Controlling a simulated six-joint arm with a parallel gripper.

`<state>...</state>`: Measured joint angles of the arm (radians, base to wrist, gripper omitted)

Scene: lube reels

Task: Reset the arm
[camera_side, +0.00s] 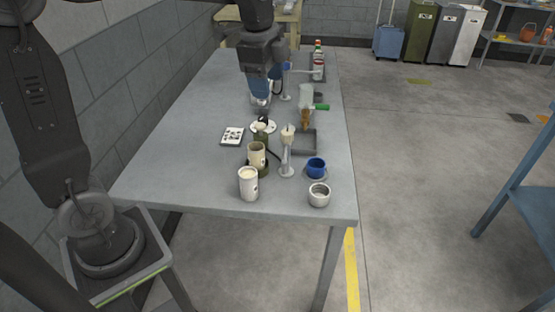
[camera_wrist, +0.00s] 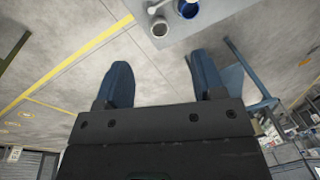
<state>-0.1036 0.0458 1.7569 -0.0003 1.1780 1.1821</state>
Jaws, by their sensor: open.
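My gripper (camera_wrist: 160,80) shows in the wrist view as two blue fingers spread wide apart with nothing between them. In the side view my gripper (camera_side: 261,100) hangs over the back half of the grey table, pointing down, and its fingertips are small and partly hidden there. In the wrist view the floor lies behind the fingers, with a table corner at the top.
The table (camera_side: 190,165) carries a white cup (camera_side: 248,184), a beige cup (camera_side: 257,157), a grey cup (camera_side: 319,195), a blue cup (camera_side: 316,168), a dark tray (camera_side: 304,142) and bottles. The front left of the table is clear. A wall runs along the left.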

